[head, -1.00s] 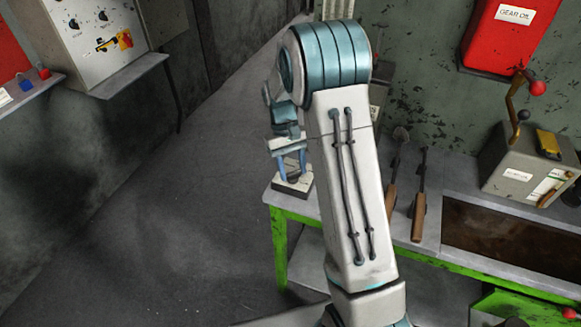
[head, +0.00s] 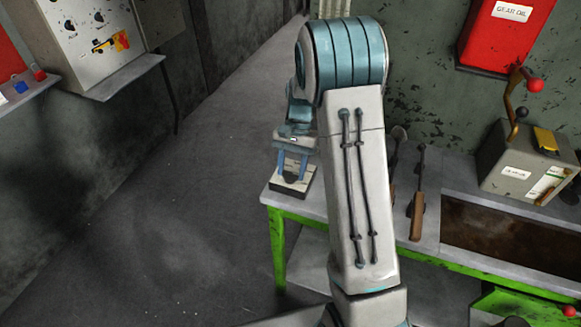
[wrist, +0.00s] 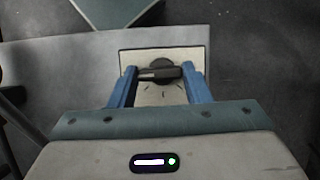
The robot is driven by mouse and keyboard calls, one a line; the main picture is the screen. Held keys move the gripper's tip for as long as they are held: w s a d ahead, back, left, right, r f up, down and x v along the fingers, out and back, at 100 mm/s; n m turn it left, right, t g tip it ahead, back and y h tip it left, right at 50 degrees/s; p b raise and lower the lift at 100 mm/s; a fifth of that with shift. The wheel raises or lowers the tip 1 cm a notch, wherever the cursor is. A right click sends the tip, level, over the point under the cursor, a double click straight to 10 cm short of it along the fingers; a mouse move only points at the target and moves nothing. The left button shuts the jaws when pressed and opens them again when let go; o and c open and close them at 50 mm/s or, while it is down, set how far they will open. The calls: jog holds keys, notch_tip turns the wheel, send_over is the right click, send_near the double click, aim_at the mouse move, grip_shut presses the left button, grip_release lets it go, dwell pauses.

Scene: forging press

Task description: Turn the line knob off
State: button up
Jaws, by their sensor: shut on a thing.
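The line knob (wrist: 160,73) is a dark round knob with a bar-shaped grip. It sits on a pale plate with tick marks (wrist: 185,56), on top of a small box (head: 290,186) at the table's left end. My gripper (wrist: 158,77) points down at it, with its two blue fingers on either side of the knob's bar, shut on it. In the wrist view the bar lies roughly crosswise, from finger to finger. In the head view my gripper (head: 291,172) is over the box, and the knob itself is hard to make out there.
The green-framed table (head: 277,245) carries two long-handled tools (head: 418,205) and a grey box with a crank (head: 515,165) to the right. A control panel (head: 95,40) hangs at the upper left. The floor left of the table is clear.

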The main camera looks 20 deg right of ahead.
jog(key=shift+w+r+m, duration=0.1)
jog(key=shift+m, duration=0.2)
jog(key=o, duration=1)
jog(key=b+v, duration=0.1)
jog(key=v, duration=1.2)
jog(key=shift+d+r, duration=0.1)
jog(key=shift+r, duration=0.25)
jog(key=s+a+n+t+h, duration=0.1)
jog(key=s+n+t, duration=0.1)
jog(key=s, duration=0.6)
jog(key=s+a+n+t, duration=0.1)
jog(key=s+n+t, duration=0.1)
jog(key=s, duration=0.7)
jog(key=s+a+r+n+t+h, duration=0.1)
jog(key=s+a+n+t, duration=0.1)
jog(key=s, duration=0.7)
jog(key=shift+n+t+h, duration=0.3)
jog(key=shift+n+t, duration=0.1)
jog(key=shift+n, duration=0.4)
